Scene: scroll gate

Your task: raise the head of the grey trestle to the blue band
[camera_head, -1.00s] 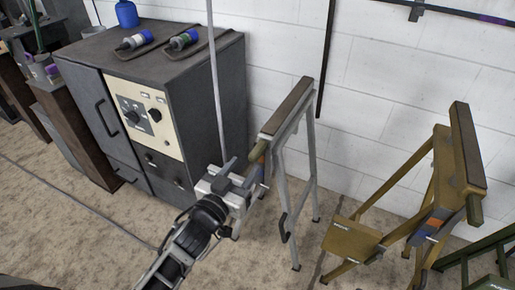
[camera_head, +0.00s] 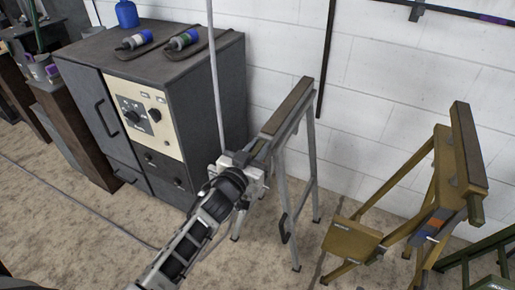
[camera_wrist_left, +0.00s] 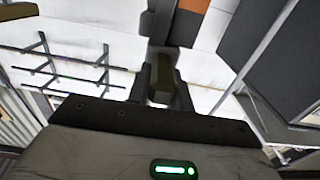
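The grey trestle (camera_head: 310,155) stands by the wall, with a long brown-topped head (camera_head: 289,106) on pale grey legs. My left gripper (camera_head: 244,158) is at the near end of this head. In the left wrist view its two dark fingers (camera_wrist_left: 162,92) stand on either side of a brown end piece (camera_wrist_left: 160,76). They look open around it; whether either finger touches it is hard to tell. An orange patch (camera_wrist_left: 190,22) shows just beyond. The blue band cannot be made out on the grey trestle, where my gripper covers the near end. My right gripper is not in view.
A dark grey cabinet (camera_head: 197,95) stands close on the left, with a thin pale pole (camera_head: 214,75) in front. A mustard trestle (camera_head: 435,180) stands to the right, and a green one (camera_head: 485,252) at the right edge. Carpet between the trestles is clear.

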